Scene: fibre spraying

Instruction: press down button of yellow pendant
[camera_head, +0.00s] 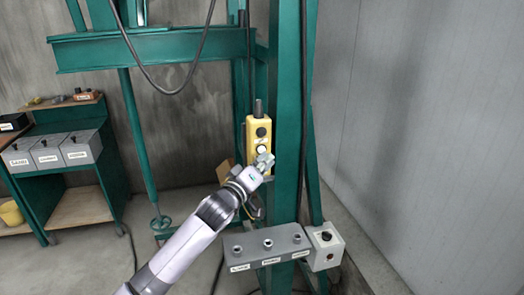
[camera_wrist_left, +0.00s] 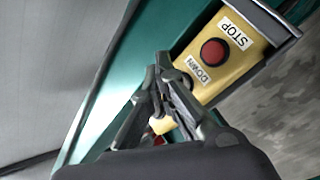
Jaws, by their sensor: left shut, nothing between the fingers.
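The yellow pendant (camera_head: 251,133) hangs upright against the green post, with a black button and a pale button showing on its front. My left gripper (camera_head: 264,160) is in front of its lower part and hides what lies below the pale button. In the left wrist view the pendant (camera_wrist_left: 232,72) appears tilted, with a red button (camera_wrist_left: 214,51) between the labels STOP and DOWN. My left gripper (camera_wrist_left: 163,66) is shut and empty there, beside the DOWN label (camera_wrist_left: 200,75). Its fingers largely cover the area past that label. I cannot tell whether the fingertips touch the pendant.
A grey control panel (camera_head: 267,246) with several knobs and a grey box (camera_head: 324,247) sit below, right of my arm. The green post (camera_head: 289,110) stands directly behind the pendant. A green shelf (camera_head: 66,175) with grey bins stands at the left. A cable hangs at the top.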

